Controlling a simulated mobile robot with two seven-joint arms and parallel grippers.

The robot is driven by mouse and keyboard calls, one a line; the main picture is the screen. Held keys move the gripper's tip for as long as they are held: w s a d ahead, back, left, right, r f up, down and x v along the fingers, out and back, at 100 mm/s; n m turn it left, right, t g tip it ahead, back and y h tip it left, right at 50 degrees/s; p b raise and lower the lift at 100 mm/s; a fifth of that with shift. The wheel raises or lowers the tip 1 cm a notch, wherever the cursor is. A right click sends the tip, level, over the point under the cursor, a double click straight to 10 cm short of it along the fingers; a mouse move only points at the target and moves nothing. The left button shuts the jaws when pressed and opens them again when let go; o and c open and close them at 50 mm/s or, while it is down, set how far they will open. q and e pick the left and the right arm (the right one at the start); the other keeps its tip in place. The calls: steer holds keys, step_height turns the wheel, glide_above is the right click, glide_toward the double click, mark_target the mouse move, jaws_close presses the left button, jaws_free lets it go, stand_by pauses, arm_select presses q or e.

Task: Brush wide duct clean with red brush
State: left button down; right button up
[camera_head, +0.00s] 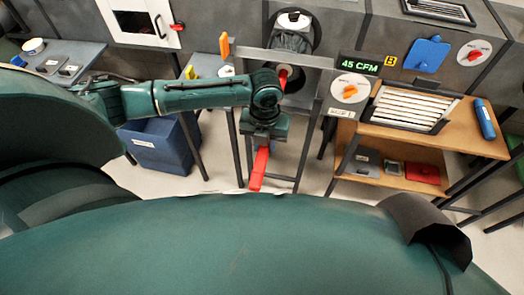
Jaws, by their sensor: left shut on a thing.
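My left gripper (264,132) is shut on the red brush. The brush's red handle (259,170) sticks out below the jaws, toward me. Another red piece (283,77) shows just beyond the wrist, in front of a dark round opening; I cannot tell whether it is part of the same brush. A wide round duct mouth (311,33) with a dark rim is in the wall above, with grey material and a white piece inside it. The brush head is hidden, so I cannot tell whether it is in a duct. My right gripper is not in view.
A display (359,64) reads 45 CFM, above a dial (350,88) with an orange knob. A wooden shelf table (480,141) at right holds a slatted grille (411,107) and a blue cylinder (484,119). A blue bin (160,146) stands under my left arm.

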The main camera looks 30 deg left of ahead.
arm_select(q)
steer(key=w, duration=0.2)
steer(key=w+a+b, duration=0.1)
steer(key=w, duration=0.1)
steer(key=w+a+b, duration=0.1)
steer(key=w, duration=0.1)
steer(key=shift+w, duration=0.35)
steer(key=shift+w+a, duration=0.1)
steer(key=shift+w, duration=0.5)
steer(key=shift+s+r+p, duration=0.25)
steer(key=shift+s+p, duration=0.3)
steer(key=shift+s, duration=0.05)
steer(key=s, duration=0.1)
steer(key=s+d+p, duration=0.1)
steer(key=s, duration=0.3)
steer(key=shift+d+f+p, duration=0.25)
steer(key=shift+d+p, duration=0.05)
steer(key=shift+d, duration=0.05)
steer(key=shift+s+d, duration=0.5)
steer(key=shift+s, duration=1.2)
steer(key=shift+s+d, duration=0.5)
steer(key=shift+s, duration=1.15)
steer(key=shift+s+d, duration=0.5)
steer(key=shift+s, duration=1.2)
